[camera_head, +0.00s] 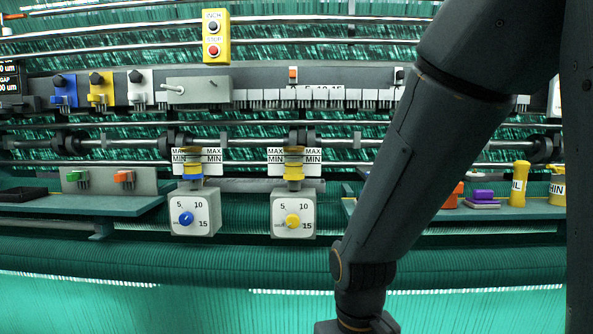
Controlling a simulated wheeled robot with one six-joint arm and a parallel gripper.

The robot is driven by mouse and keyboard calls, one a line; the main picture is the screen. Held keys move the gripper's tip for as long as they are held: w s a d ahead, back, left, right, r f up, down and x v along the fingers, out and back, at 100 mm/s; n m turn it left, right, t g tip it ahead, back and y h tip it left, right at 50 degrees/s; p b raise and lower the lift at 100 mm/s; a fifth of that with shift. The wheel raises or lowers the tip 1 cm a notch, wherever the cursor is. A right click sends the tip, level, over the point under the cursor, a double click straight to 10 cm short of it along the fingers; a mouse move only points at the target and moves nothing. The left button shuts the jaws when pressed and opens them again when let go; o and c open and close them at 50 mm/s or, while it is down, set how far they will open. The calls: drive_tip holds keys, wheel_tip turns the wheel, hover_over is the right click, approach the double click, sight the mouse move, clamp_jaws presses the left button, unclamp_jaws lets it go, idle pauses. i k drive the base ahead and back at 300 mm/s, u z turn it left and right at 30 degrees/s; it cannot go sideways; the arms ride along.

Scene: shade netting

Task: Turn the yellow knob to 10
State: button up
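The yellow knob (292,221) sits on the front of a pale box (309,196) marked 5, 10 and 15, in the middle of the head view. The 5 is at upper left, the 10 at upper right and the 15 at lower right. The knob's pointer seems to lie toward the lower left, but it is too small to be sure. My arm comes down from the upper right, and its wrist is at the bottom, right of and below the knob. My gripper is below the picture's edge and out of view.
A like box with a blue knob (186,218) stands to the left. A left shelf (85,204) holds a green and an orange piece. A right shelf (480,216) holds purple blocks (482,199) and a yellow bottle (519,184). The space before the yellow knob looks clear.

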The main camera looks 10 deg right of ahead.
sight(292, 221)
drive_tip(key=z, duration=0.05)
drive_tip(key=k, duration=0.5)
drive_tip(key=u, duration=1.85)
drive_tip(key=i, duration=0.9)
drive_tip(key=z, duration=1.75)
